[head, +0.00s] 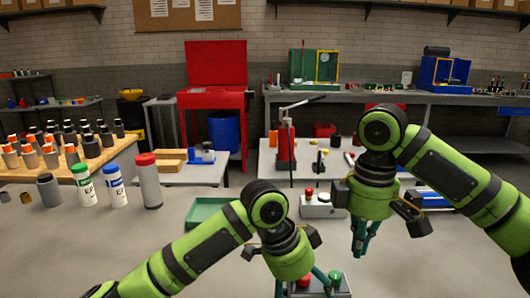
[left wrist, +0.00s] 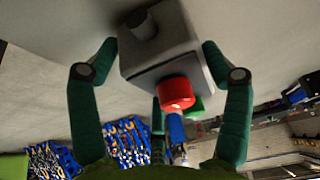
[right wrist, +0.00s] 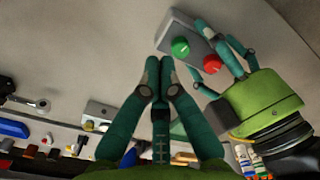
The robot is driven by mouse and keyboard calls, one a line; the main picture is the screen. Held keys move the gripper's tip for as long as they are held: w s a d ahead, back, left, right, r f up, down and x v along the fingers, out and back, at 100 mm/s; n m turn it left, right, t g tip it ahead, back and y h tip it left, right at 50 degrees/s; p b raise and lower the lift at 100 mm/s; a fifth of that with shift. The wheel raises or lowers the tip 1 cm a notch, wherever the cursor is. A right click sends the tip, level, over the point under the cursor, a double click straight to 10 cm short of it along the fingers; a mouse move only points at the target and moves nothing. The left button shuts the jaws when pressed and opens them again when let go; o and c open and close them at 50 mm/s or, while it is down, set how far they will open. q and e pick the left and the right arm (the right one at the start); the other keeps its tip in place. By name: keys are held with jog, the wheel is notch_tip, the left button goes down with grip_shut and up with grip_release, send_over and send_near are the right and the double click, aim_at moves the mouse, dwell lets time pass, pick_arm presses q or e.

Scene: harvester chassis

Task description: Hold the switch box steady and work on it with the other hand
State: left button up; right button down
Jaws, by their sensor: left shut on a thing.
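The switch box (head: 343,287) is a small grey box on the table at the bottom of the head view, with a red button (head: 304,281) and a green button (head: 335,277). My left gripper (head: 306,287) is shut on it, with fingers on either side of the box (left wrist: 160,52) in the left wrist view. The right wrist view shows the box (right wrist: 177,25) with both buttons facing up. My right gripper (head: 361,248) is above and beyond the box, pointing down. Its fingertips are together (right wrist: 159,68) with nothing between them, apart from the box.
Another grey box with a red knob (head: 322,207) stands behind my grippers. A green tray (head: 205,213) lies left of it. Several bottles, including a grey one with a red cap (head: 149,182), stand on the left. The table front left is clear.

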aim_at(345, 288)
pick_arm(q)
jog(key=shift+f, duration=0.15)
pick_arm(e)
jog(key=shift+s+a+f, duration=0.2)
jog(key=shift+s+f, duration=0.05)
jog(key=shift+f, duration=0.75)
jog(key=shift+s+a+f, duration=0.2)
jog(key=shift+a+f, duration=0.05)
jog(key=shift+f, duration=0.8)
jog(key=shift+s+a+f, duration=0.2)
jog(key=shift+s+f, duration=0.05)
jog(key=shift+f, duration=0.75)
jog(key=shift+w+a, duration=0.1)
jog(key=shift+a, duration=0.05)
